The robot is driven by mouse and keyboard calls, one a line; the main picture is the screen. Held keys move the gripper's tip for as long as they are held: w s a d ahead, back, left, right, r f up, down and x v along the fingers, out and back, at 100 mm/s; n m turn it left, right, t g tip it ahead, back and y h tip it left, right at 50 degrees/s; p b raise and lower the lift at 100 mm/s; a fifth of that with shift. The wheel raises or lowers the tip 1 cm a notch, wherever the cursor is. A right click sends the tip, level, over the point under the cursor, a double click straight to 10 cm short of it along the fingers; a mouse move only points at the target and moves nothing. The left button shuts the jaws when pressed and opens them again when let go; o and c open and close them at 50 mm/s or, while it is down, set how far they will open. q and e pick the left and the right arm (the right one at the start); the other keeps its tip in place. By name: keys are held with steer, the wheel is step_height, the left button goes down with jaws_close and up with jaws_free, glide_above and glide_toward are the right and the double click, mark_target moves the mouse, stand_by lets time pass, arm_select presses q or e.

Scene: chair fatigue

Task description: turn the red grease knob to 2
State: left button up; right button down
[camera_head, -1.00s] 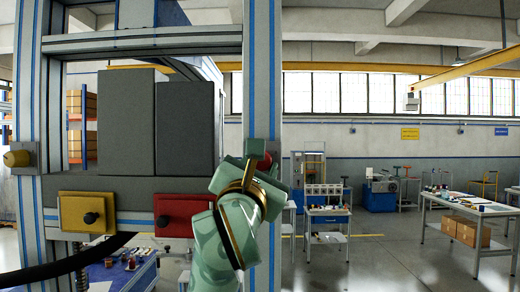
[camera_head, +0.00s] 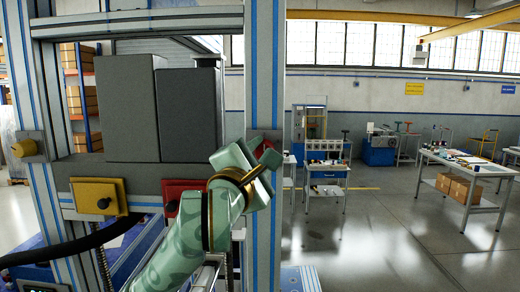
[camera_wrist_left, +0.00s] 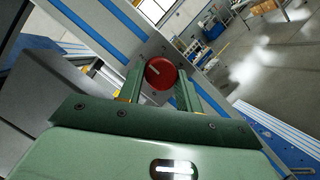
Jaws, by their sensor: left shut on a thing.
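The red grease knob (camera_wrist_left: 161,74) is a round red disc with a short pale mark on its face. It sits on a plate on the right upright of the grey and blue frame. My left gripper (camera_wrist_left: 160,88) is shut on the knob, one finger on each side of it in the left wrist view. In the head view my left gripper (camera_head: 262,158) covers most of the knob, and only a little red (camera_head: 266,146) shows. I cannot read any numbers around the knob. My right gripper is not in view.
A yellow box (camera_head: 97,198) and a red box (camera_head: 182,194), each with a black knob, are on the crossbar below two dark grey pads (camera_head: 127,108). A workbench (camera_head: 470,168) stands far right, with open floor before it.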

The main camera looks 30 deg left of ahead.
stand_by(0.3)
arm_select(q)
steer(key=o, duration=1)
steer(key=b+v, duration=1.6)
steer(key=b, duration=0.4)
steer(key=shift+s+b, duration=0.1)
steer(key=shift+b, duration=0.2)
